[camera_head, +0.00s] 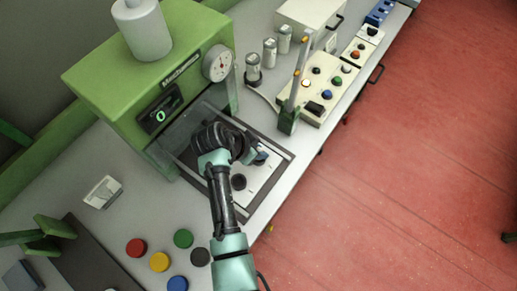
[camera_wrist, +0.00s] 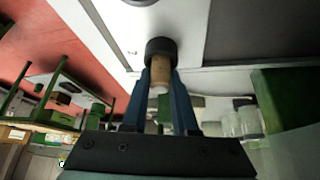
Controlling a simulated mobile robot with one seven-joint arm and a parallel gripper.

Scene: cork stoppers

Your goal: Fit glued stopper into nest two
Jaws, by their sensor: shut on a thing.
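My gripper (camera_head: 259,157) is over the pale plate (camera_head: 262,180) under the green press, its blue fingers pointing down. In the wrist view my gripper (camera_wrist: 160,72) is shut on a tan cork stopper (camera_wrist: 160,82). The stopper's far end meets a black round nest (camera_wrist: 160,46) on the plate. I cannot tell how deep it sits in the nest, and no glue can be made out. Another dark nest (camera_head: 239,182) shows empty on the plate in the head view. It is cut by the top edge of the wrist view (camera_wrist: 140,2).
The green press (camera_head: 150,80) with a round gauge stands close behind my gripper. A post (camera_head: 293,103) and a button panel (camera_head: 322,88) stand at the right. Several coloured discs (camera_head: 160,262) lie at the front left. Metal cans (camera_head: 269,53) stand behind.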

